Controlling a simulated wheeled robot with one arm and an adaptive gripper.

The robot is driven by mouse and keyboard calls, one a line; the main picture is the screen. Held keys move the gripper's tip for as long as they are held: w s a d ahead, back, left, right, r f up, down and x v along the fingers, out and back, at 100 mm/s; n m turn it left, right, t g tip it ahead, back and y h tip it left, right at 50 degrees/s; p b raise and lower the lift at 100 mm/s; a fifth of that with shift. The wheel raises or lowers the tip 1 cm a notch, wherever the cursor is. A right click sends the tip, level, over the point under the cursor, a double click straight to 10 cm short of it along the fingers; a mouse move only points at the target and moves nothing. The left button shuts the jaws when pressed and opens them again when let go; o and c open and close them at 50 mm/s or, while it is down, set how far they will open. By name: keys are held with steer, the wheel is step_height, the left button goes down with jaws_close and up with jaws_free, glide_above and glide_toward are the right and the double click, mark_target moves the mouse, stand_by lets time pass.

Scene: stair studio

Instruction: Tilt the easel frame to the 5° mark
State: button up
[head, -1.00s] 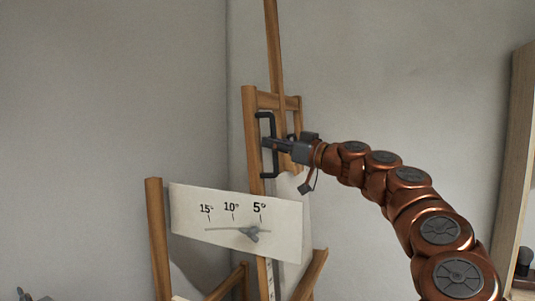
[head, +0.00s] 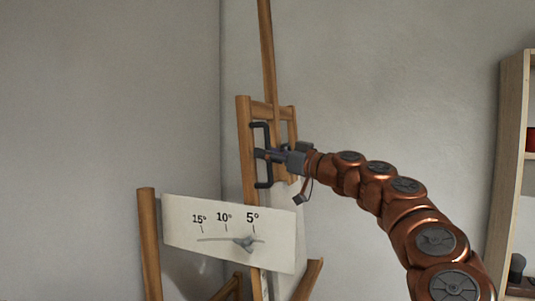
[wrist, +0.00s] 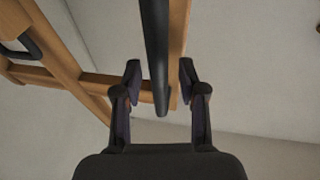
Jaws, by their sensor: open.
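The wooden easel frame (head: 244,190) stands near the wall corner and carries a black bar handle (head: 265,180). A white scale plate (head: 180,220) below shows 15°, 10° and 5° marks. Its grey pointer knob (head: 244,244) sits between 10° and 5°, nearer 5°. My gripper (head: 266,155) is at the handle's middle. In the wrist view my gripper (wrist: 160,72) is open, with one finger on each side of the dark bar (wrist: 155,40); gaps show on both sides.
A wooden post (head: 149,240) stands left of the plate. A pale shelf unit (head: 509,170) with items on it is at the right edge. The wall (head: 380,70) above my arm is bare. Another dark handle (wrist: 22,45) shows at the wrist view's upper left.

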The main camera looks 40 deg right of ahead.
steer(key=v, duration=1.2)
steer(key=shift+r, duration=0.1)
stand_by(0.4)
